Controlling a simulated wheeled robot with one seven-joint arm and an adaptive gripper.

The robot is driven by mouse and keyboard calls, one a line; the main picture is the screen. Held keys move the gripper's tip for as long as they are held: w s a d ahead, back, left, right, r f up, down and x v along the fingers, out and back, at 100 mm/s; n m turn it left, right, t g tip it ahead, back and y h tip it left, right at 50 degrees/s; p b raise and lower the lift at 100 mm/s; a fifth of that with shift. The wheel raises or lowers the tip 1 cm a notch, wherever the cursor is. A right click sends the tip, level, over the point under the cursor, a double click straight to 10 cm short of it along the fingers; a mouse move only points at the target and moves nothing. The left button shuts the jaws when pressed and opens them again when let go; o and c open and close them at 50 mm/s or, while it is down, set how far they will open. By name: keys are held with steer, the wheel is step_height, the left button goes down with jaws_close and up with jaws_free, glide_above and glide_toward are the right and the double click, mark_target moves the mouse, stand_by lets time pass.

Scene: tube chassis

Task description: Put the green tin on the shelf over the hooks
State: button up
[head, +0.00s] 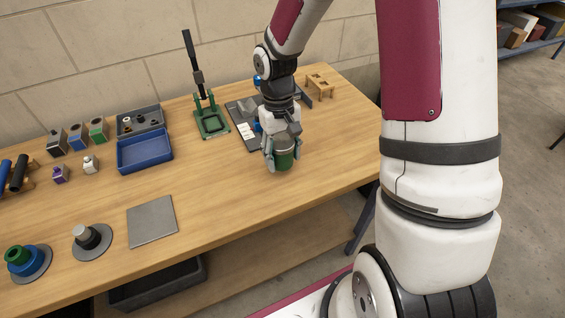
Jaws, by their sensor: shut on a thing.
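The green tin (285,156) is upright at the right part of the wooden workbench. My gripper (282,160) comes down over it from above, with its fingers on either side, and is shut on it. The fingers and wrist hide part of the tin. I cannot tell whether the tin's bottom touches the bench top. No shelf over hooks can be made out in this view; a rack with shelves (533,28) stands far off at the top right, with no hooks visible on it.
The workbench (200,205) holds a blue tray (145,151), a green lever press (211,120), a grey square plate (152,221) and stacked rings (24,262) on a disc. A small wooden stand (319,86) is behind my gripper. Bare bench top lies left of the tin. A block wall runs behind.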

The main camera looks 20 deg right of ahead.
mark_target(283, 164)
steer(key=shift+f, duration=1.75)
steer(key=shift+f, duration=0.1)
steer(key=o, duration=1)
steer(key=shift+f, duration=0.1)
steer(key=o, duration=0.3)
steer(key=shift+o, duration=0.2)
